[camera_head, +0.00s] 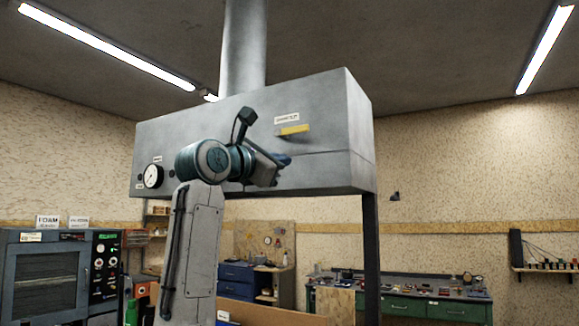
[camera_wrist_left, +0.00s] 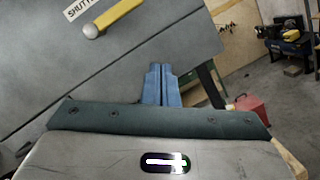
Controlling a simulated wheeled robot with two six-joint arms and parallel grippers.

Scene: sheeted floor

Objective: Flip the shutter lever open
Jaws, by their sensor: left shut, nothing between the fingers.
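The yellow shutter lever (camera_head: 294,130) lies roughly level on the front of a grey metal hood (camera_head: 330,110), under a small white label. In the left wrist view the lever (camera_wrist_left: 120,17) shows with a round metal knob at its lower left end, and the label above it reads "SHUTT". My left gripper (camera_head: 286,160) is just below the lever in the head view. Its blue fingers (camera_wrist_left: 161,84) are together, empty and apart from the lever. My right gripper is not in view.
A round gauge (camera_head: 153,176) sits at the left of the hood front. A duct (camera_head: 243,45) rises from the hood's top. An oven-like cabinet (camera_head: 50,275) stands at the lower left. A workbench with green drawers (camera_head: 420,306) stands behind, and a red can (camera_wrist_left: 251,110) is on the floor.

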